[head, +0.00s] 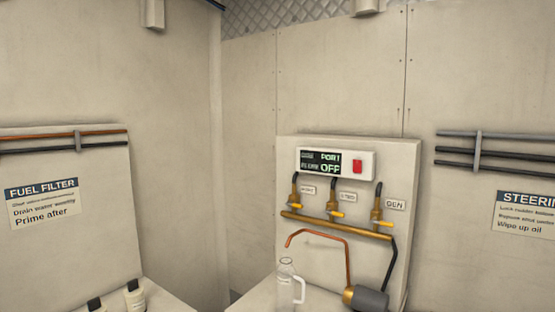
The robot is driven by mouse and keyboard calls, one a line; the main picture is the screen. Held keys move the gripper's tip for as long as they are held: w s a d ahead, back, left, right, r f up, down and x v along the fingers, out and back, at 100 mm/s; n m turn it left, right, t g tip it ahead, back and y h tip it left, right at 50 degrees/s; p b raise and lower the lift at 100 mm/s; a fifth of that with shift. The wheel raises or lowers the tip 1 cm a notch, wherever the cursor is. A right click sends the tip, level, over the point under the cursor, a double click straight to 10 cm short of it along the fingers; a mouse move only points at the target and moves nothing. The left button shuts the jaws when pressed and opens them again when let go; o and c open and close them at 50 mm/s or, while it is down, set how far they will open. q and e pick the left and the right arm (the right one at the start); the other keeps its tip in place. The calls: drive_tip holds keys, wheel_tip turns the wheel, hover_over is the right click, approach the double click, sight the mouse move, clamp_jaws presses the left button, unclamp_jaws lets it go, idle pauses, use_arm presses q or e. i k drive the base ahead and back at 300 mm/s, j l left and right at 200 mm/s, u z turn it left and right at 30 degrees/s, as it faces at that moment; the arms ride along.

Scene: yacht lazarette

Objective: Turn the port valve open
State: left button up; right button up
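A brass manifold (335,225) is mounted on a cream panel (400,165) right of centre in the head view. The leftmost, by a small label that seems to read PORT (307,189), is the port valve (293,206). The middle valve (334,212) and the GEN valve (380,222) are to its right. A display box (335,162) above reads PORT and OFF, with a red switch (357,166). Neither gripper is in view.
A clear jug (286,285) with a handle stands below the manifold, under a copper pipe (320,235). A grey and brass cylinder (370,298) is to its right. Bottles (134,298) stand at lower left below a FUEL FILTER sign (42,203).

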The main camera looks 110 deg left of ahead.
sight(290, 203)
drive_tip(key=u, duration=3.25)
